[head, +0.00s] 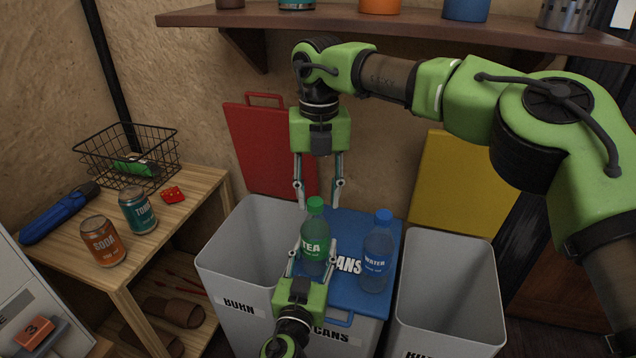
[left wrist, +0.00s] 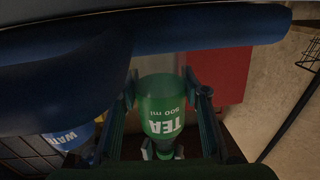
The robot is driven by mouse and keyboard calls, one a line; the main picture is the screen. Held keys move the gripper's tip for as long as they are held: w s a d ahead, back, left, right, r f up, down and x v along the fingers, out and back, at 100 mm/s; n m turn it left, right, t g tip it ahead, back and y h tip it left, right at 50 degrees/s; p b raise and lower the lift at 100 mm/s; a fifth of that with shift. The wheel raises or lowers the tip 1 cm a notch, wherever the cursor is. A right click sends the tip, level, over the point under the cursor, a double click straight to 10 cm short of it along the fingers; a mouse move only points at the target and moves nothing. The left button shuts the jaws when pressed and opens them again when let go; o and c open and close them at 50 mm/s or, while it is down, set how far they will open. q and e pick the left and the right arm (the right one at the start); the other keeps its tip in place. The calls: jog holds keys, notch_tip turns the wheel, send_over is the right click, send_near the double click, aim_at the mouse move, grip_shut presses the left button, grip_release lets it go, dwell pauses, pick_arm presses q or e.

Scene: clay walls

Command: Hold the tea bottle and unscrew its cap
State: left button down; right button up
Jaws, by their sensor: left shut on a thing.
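The green tea bottle (head: 317,252) stands upright above the blue lid of the middle bin; its base is partly hidden. My left gripper (head: 312,262) is shut on its body from the front. In the left wrist view the tea bottle (left wrist: 158,105) sits between the two fingers of the left gripper (left wrist: 160,88), appearing upside down. The green cap (head: 316,202) is on the bottle's neck. My right gripper (head: 319,207) points down from above, open, with its fingertips apart on either side of the cap and a gap showing around it.
A water bottle (head: 377,252) stands close on the right, on the blue lid (head: 352,226). Open grey bins (head: 222,262) (head: 445,300) flank the lid. A shelf (head: 400,31) runs above. A wooden table (head: 182,205) at left holds a wire basket (head: 127,160) and cans.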

pick_arm(q)
jog(key=shift+f, duration=0.15)
pick_arm(e)
grip_shut()
